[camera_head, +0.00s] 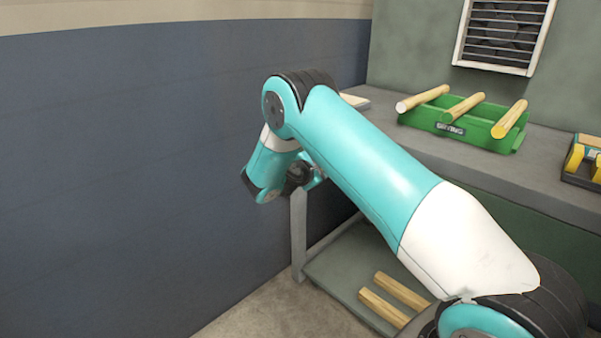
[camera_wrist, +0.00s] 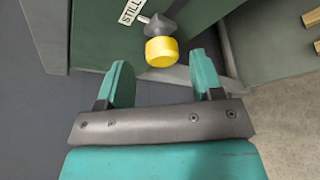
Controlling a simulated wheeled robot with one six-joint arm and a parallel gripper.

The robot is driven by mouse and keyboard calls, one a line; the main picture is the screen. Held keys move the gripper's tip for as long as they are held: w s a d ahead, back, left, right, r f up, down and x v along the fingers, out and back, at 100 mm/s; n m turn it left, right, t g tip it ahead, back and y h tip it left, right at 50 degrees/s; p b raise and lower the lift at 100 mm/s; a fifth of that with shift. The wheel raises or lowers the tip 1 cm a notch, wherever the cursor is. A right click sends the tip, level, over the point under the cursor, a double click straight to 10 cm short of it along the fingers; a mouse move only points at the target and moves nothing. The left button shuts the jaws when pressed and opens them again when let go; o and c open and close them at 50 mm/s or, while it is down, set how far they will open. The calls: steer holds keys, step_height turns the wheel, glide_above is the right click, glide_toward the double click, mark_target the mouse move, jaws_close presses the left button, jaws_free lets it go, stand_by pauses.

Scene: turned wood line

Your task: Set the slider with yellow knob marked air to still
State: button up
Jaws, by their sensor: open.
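The yellow knob (camera_wrist: 161,52) of the slider shows at the top middle of the wrist view, on a dark grey block (camera_wrist: 160,25) with a short pale stem pointing left. A white label (camera_wrist: 131,10) reading STILL is just to the left of the stem. My gripper (camera_wrist: 158,60) is open, one teal finger on each side of the picture of the knob. I cannot tell whether the knob is between the fingers or beyond them. In the head view the slider is not seen, and my arm hides most of the gripper.
A grey bench (camera_head: 465,168) carries a green rack (camera_head: 455,130) with wooden rods and a dark tray (camera_head: 580,178) with yellow pieces. Wooden bars (camera_head: 402,291) lie on the lower shelf (camera_head: 340,268). A blue wall (camera_head: 130,170) stands at the left. A vent (camera_head: 505,35) is above the bench.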

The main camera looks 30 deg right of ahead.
steer(key=v, duration=1.3)
steer(key=shift+a+p, duration=0.35)
steer(key=shift+s+r, duration=0.15)
